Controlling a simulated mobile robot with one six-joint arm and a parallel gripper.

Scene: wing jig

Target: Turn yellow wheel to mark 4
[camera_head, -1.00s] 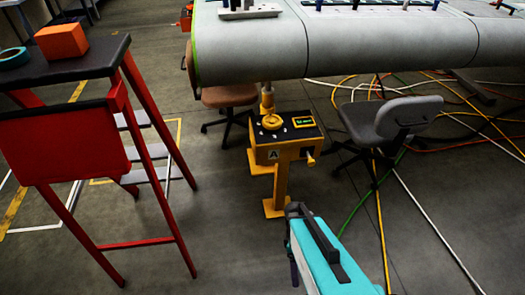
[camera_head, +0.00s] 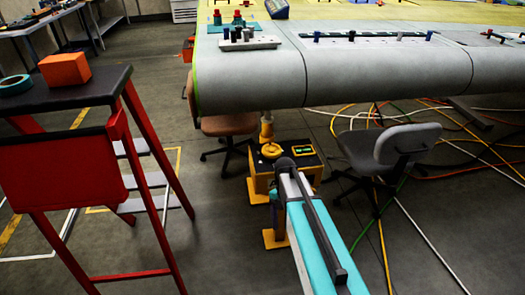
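The yellow wheel (camera_head: 271,151) lies flat on the dark top of a yellow stand (camera_head: 262,184) below the wing. A small green display (camera_head: 302,150) sits on the same top, to the right of the wheel. The marks around the wheel are too small or covered to read. My teal arm reaches up from the bottom right, and its dark far end (camera_head: 286,165) overlaps the front of the stand, just below the wheel in the picture. My gripper's fingers are not visible; they are hidden beyond the arm's end. I cannot tell if anything touches the wheel.
The grey wing (camera_head: 340,85) spans above and behind the stand. A red step stand (camera_head: 70,175) with an orange box (camera_head: 65,69) is at left. A brown stool (camera_head: 229,124) and a grey chair (camera_head: 385,150) flank the stand. Cables (camera_head: 420,215) cross the floor at right.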

